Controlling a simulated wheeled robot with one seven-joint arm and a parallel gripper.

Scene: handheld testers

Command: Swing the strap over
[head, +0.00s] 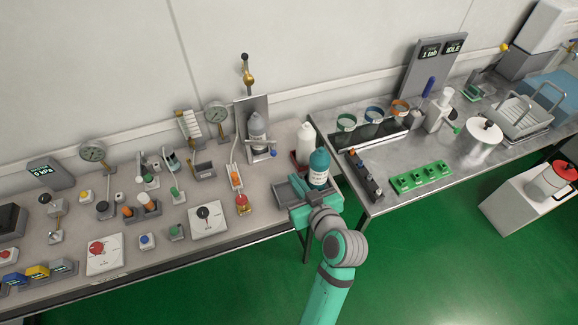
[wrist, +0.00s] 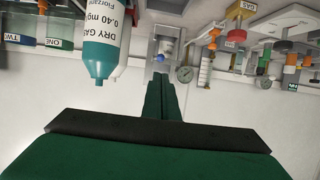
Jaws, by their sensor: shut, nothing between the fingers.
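A grey gas bottle (head: 257,131) stands upright against a grey back plate (head: 244,112). A pale metal bar or strap (head: 262,150) with a blue knob (head: 274,153) lies across its lower front; whether it is fastened is too small to tell.

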